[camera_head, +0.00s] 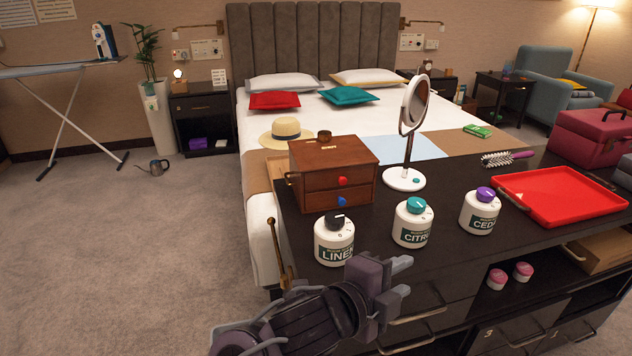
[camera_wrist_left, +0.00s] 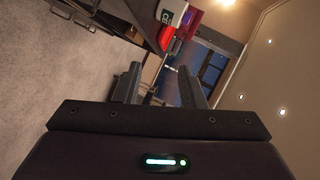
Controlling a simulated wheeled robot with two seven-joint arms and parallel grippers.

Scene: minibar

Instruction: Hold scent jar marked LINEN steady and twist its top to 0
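The LINEN scent jar (camera_head: 333,245) is white with a dark label and a black top (camera_head: 335,221). It stands upright on the dark counter, leftmost of three similar jars. The top bears a light mark, but its exact setting is too small to read. My left gripper (camera_head: 402,277) is in front of the counter, below and to the right of the LINEN jar, apart from it. Its two fingers are spread with nothing between them; they also show apart in the left wrist view (camera_wrist_left: 160,88). My right gripper is in neither view.
The CITRUS jar (camera_head: 412,228) with a teal top and the CEDAR jar (camera_head: 480,216) with a purple top stand to the right. A wooden drawer box (camera_head: 333,155) and a round mirror (camera_head: 414,103) are behind. A red tray (camera_head: 555,196) lies farther right.

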